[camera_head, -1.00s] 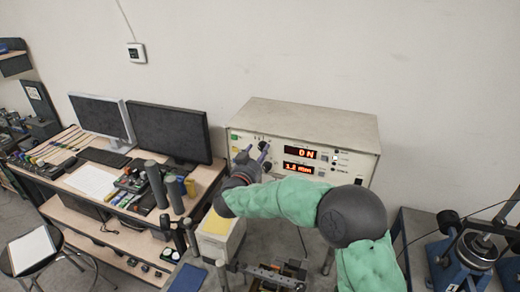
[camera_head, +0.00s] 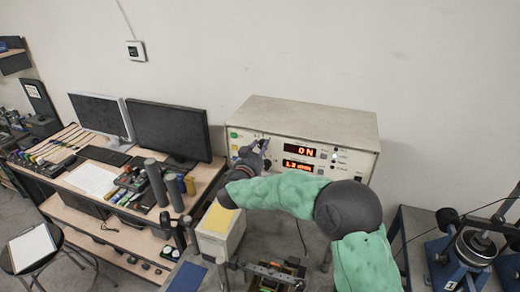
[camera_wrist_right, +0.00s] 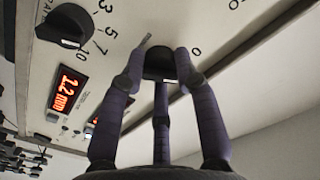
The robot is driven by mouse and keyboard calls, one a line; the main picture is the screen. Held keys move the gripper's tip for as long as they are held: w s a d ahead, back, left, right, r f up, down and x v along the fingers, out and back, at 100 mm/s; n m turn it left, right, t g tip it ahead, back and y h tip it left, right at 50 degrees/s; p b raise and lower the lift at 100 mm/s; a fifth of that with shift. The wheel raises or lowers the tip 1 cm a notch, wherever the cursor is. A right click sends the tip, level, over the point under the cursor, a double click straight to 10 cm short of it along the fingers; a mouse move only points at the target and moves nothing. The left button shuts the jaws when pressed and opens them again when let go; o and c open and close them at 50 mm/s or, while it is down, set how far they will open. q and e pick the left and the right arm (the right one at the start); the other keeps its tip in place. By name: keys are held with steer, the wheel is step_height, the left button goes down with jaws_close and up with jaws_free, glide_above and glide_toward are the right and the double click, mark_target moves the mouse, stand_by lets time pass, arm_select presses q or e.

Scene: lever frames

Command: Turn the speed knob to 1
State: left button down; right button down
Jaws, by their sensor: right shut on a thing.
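The control box (camera_head: 300,112) is a cream case with a white front panel and red displays. My right gripper (camera_head: 262,146) is at the left part of its panel, its fingers covering part of the panel there. In the right wrist view, my right gripper (camera_wrist_right: 164,46) has its dark fingers around a black knob (camera_wrist_right: 159,66) and is shut on it. A "0" is printed right of this knob; its pointer and other marks are hidden or unclear. A second black knob (camera_wrist_right: 65,25) at upper left has 3, 5, 7 and 10 around it. My left gripper is not in view.
The upper display (camera_head: 300,150) seems to read ON; the lower display (camera_wrist_right: 68,89) shows 1.2 and unclear letters. A white box with a yellow top (camera_head: 219,217) stands below my right wrist. A desk with monitors (camera_head: 166,131) is at left, blue equipment (camera_head: 470,262) at right.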

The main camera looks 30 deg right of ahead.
steer(key=m+b, duration=0.5)
steer(key=b, duration=0.1)
steer(key=shift+f, duration=0.1)
steer(key=shift+m, duration=0.3)
steer(key=c, duration=0.9)
jaws_free()
steer(key=v, duration=1.2)
steer(key=shift+w, duration=0.1)
